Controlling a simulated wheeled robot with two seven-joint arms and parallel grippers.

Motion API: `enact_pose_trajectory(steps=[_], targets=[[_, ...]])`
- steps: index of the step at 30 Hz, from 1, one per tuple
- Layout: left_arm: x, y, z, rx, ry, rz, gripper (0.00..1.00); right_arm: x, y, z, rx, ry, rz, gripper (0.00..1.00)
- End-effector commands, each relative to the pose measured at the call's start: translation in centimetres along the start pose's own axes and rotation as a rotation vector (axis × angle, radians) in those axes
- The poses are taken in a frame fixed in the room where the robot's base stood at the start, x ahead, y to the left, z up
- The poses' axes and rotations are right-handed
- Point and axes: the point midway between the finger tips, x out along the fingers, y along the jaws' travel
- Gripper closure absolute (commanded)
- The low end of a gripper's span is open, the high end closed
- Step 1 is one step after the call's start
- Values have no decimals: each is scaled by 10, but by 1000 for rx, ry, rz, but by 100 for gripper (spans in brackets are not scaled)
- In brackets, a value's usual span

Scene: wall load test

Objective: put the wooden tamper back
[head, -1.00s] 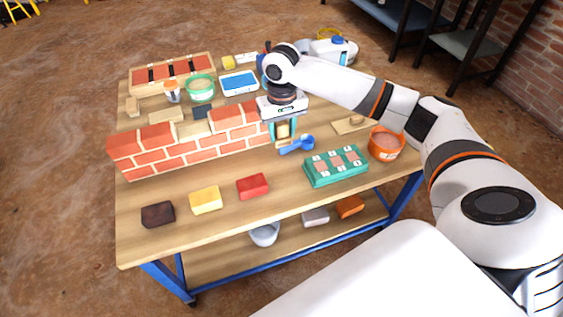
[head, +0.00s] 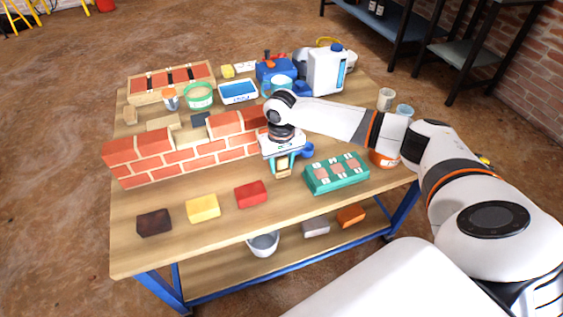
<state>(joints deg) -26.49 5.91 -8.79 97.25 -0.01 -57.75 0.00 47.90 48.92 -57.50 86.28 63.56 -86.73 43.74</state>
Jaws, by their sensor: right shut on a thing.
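My right gripper (head: 282,164) is shut on the wooden tamper (head: 283,170), a small pale wood piece showing between its teal fingers. It points down over the table, just right of the brick wall's (head: 190,150) right end. Most of the tamper is hidden by the gripper, and I cannot tell whether it touches the table. My left gripper is not in view.
A teal tray with blocks (head: 336,172) lies right of my gripper, and a blue scoop (head: 307,150) is partly behind it. My right arm partly covers an orange bucket (head: 384,158). Dark, yellow and red blocks (head: 251,194) lie in front.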

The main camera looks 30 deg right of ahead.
Motion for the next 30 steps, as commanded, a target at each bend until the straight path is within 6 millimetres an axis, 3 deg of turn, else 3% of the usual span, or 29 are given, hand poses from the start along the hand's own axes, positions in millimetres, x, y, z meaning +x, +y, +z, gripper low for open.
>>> enact_pose_trajectory(steps=[4, 5, 8, 20, 21, 30], targets=[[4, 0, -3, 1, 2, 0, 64, 2, 0, 0, 0, 0, 0, 82], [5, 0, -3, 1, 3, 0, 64, 2, 0, 0, 0, -1, 0, 54], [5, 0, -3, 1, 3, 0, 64, 2, 0, 0, 0, 0, 0, 38], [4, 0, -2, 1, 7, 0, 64, -1, 0, 0, 0, -1, 1, 37], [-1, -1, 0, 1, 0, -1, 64, -9, 0, 0, 0, -2, 2, 37], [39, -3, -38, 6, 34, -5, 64, -74, 0, 1, 0, -3, 1, 37]])
